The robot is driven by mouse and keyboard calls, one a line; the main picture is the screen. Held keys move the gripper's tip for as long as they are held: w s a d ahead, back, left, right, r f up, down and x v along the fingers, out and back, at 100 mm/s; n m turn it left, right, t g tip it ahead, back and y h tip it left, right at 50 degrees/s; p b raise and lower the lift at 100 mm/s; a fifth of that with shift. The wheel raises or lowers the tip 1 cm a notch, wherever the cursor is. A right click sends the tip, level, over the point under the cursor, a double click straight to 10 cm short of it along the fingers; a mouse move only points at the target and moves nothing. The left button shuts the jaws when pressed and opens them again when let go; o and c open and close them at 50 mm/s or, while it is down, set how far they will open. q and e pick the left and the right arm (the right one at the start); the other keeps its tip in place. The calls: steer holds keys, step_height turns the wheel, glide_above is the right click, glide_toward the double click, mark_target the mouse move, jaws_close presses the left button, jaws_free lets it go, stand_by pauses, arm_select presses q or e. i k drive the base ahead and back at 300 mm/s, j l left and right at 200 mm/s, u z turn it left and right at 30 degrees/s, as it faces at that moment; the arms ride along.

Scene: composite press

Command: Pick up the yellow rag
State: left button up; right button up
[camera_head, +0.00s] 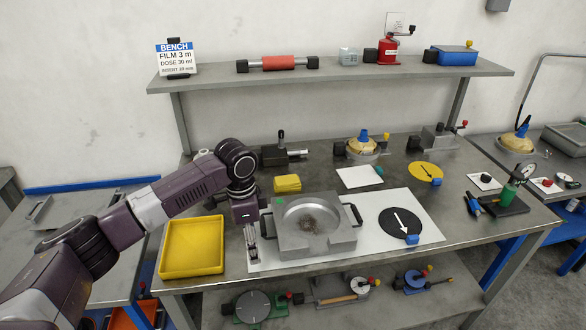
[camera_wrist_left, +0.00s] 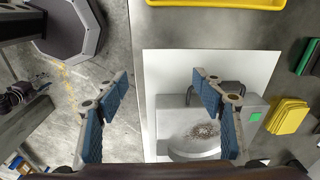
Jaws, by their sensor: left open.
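The yellow rag (camera_head: 287,184) is a small folded pad lying on the metal bench, just behind the grey square mould (camera_head: 345,243). In the left wrist view the rag (camera_wrist_left: 288,116) lies at the right, beside the mould. My left gripper (camera_head: 253,256) points down at the left side of the mould, in front of the rag and apart from it. In the left wrist view its two blue-padded fingers (camera_wrist_left: 160,85) are spread wide with nothing between them. My right gripper is not in view.
A yellow tray (camera_head: 163,247) stands to the left of my gripper. A white sheet (camera_head: 440,252) lies under the mould, which has black handles. A clamp device (camera_head: 283,152) stands behind the rag, below the shelf (camera_head: 330,80).

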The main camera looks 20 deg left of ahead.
mark_target(291, 182)
steer(key=i, duration=1.2)
